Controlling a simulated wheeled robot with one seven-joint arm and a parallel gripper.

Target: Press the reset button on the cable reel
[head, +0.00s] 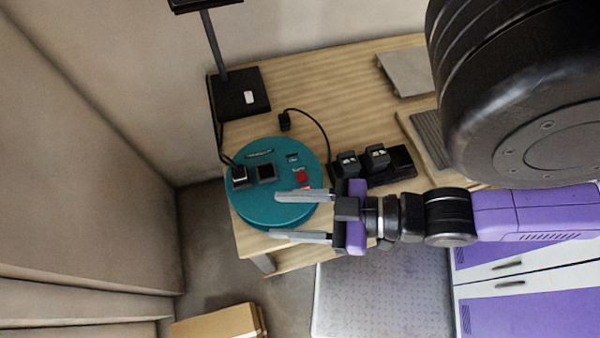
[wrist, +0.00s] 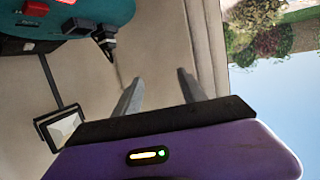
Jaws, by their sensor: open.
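The cable reel (head: 250,206) is a round teal drum at the table's left front corner. Its top carries dark sockets, one with a black plug (head: 240,175) in it, and a small red button-like part (head: 301,175) on the right side. A red glow shows just below that part, partly hidden by my upper finger. My gripper (head: 275,215) is open and empty, its fingers reaching over the reel's lower right part. In the wrist view, the reel (wrist: 90,10) is cut off at the top left, with a red part (wrist: 36,8) on it. My gripper (wrist: 158,76) points away from it.
A black desk lamp (head: 240,92) stands behind the reel; its head shows in the wrist view (wrist: 62,127). Black chargers (head: 400,165) with cables sit right of the reel. A laptop-like grey item (head: 408,70) lies farther back. A cardboard box (head: 218,324) is on the floor.

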